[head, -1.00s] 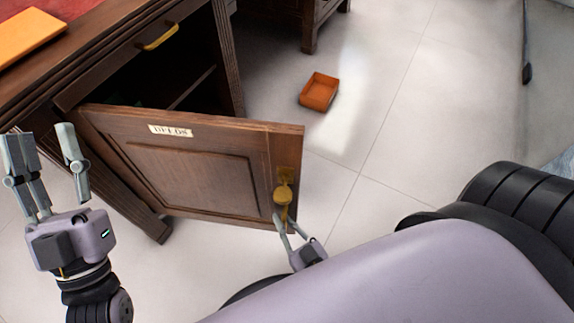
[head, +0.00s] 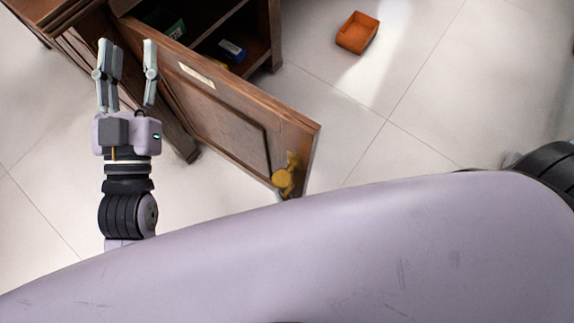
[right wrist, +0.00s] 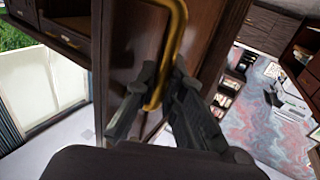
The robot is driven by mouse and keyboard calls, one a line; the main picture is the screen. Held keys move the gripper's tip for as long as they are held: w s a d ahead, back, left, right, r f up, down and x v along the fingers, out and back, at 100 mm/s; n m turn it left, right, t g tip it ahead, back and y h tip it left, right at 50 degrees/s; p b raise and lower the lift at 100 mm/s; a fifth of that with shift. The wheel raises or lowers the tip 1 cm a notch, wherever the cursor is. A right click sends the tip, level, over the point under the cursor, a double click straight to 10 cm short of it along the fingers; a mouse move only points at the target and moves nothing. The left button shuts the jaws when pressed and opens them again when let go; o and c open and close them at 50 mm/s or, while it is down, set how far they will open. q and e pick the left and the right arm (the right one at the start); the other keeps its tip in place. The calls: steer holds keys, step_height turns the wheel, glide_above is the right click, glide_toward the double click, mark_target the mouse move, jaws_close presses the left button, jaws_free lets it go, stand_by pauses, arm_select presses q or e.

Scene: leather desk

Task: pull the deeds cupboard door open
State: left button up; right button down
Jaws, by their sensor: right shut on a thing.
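The deeds cupboard door (head: 225,125) is dark panelled wood and stands swung well out from the cupboard (head: 268,35). Its pale label (head: 196,75) is on the upper part of the face. The brass handle (head: 285,178) is near the free edge. In the right wrist view, my right gripper (right wrist: 162,82) is shut on the brass handle (right wrist: 170,35). My left gripper (head: 126,48) is open and empty, fingers apart, left of the door.
Inside the cupboard are a green item (head: 172,27) and a blue item (head: 232,49). An orange tray (head: 357,33) lies on the tiled floor (head: 420,90) to the right. Floor around the door's free edge is clear.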

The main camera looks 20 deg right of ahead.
steer(key=c, duration=1.7)
jaws_free()
steer(key=shift+o, duration=0.2)
steer(key=shift+s, duration=0.1)
steer(key=s+d, duration=0.1)
steer(key=s, duration=0.6)
steer(key=shift+s, duration=0.15)
steer(key=shift+d, duration=0.1)
